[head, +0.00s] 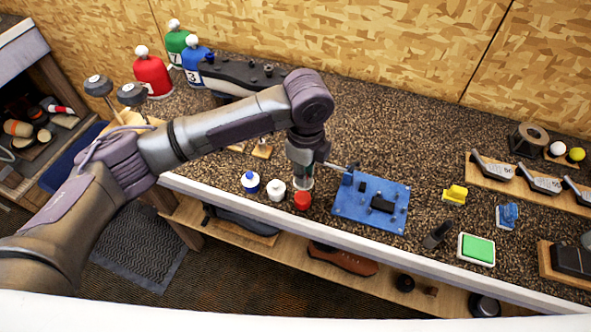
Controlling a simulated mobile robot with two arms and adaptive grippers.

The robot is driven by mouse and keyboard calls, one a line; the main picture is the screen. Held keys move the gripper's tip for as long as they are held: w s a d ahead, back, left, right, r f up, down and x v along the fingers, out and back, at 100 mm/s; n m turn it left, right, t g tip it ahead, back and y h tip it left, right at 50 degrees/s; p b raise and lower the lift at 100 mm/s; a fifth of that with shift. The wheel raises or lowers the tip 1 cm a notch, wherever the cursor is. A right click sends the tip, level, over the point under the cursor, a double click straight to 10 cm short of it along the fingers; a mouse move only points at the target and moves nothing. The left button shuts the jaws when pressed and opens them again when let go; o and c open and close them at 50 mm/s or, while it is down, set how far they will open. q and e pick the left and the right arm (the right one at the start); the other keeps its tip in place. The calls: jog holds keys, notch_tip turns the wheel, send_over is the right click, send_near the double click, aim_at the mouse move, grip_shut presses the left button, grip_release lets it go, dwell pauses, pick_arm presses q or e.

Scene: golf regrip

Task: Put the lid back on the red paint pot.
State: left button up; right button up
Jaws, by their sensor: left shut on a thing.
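The red paint pot (302,201) stands near the front edge of the speckled counter, to the left of a blue board. My left gripper (303,183) points down directly over the red pot, its tips at or just above the pot's top. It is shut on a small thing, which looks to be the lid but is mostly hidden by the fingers. I cannot tell whether the lid touches the pot. My right gripper is not in view.
A white pot (276,190) and a blue-and-white pot (250,182) stand close on the left. The blue board (372,202) with small fixtures is close on the right. A green pad (476,249) and a yellow piece (455,194) lie further right.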

pick_arm(q)
jog(key=shift+f+b, duration=2.25)
jog(key=shift+b, duration=0.3)
jog(key=shift+f, duration=0.85)
jog(key=shift+p, duration=1)
jog(key=shift+f+p, duration=0.15)
jog(key=shift+p, duration=0.2)
jog(key=shift+p, duration=0.45)
jog(key=o, duration=1.3)
